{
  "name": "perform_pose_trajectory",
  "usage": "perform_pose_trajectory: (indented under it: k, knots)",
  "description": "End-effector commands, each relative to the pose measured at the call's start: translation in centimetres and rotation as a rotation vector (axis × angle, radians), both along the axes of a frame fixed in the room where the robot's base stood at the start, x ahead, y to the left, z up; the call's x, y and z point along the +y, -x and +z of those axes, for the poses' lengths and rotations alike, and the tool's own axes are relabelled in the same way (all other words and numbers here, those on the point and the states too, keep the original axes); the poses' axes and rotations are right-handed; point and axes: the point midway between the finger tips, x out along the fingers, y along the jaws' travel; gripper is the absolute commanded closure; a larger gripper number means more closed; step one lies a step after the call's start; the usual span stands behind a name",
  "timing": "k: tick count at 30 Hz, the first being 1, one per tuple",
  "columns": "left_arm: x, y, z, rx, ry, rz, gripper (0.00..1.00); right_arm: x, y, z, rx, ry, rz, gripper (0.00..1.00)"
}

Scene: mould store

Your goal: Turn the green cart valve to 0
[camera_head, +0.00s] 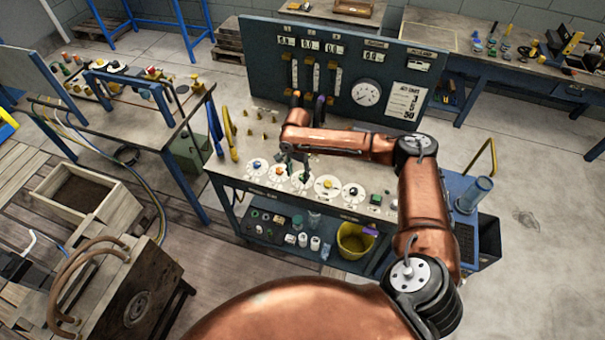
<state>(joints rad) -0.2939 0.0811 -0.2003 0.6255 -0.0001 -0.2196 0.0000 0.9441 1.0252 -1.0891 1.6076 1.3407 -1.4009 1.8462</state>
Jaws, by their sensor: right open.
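The cart (237,173) has a pale top with a row of round white dials, each with a knob. Knobs in blue (257,165), orange (278,172) and yellow (328,185) show. My right gripper (295,168) is open, pointing down just above this dial. I cannot tell whether it touches the knob. My left gripper is out of view.
A panel (345,70) with gauges and a round meter rises along the cart's back edge. A yellow bucket (352,242) stands on the lower shelf. Benches stand left (150,130) and back right (470,55).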

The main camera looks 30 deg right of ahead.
Motion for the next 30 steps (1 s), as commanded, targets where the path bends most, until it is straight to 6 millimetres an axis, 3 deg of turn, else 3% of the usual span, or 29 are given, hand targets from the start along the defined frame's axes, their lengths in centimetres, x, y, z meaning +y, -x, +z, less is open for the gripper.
perform_pose_trajectory:
  k: [3, 7, 21, 30]
  knots:
    - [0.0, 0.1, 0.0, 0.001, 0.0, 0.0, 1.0, -2.4, -1.4, 2.4, -0.008, 0.013, -0.127, 0.59]
    - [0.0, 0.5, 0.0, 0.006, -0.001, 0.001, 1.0, -3.2, -1.7, 2.7, -0.007, 0.013, -0.181, 0.59]
    - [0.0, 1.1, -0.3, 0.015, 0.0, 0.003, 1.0, -3.1, -1.8, -3.7, -0.008, 0.011, -0.18, 0.59]
    - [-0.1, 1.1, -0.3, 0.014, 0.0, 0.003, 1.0, -3.2, -1.8, -4.6, -0.01, 0.012, -0.18, 0.59]
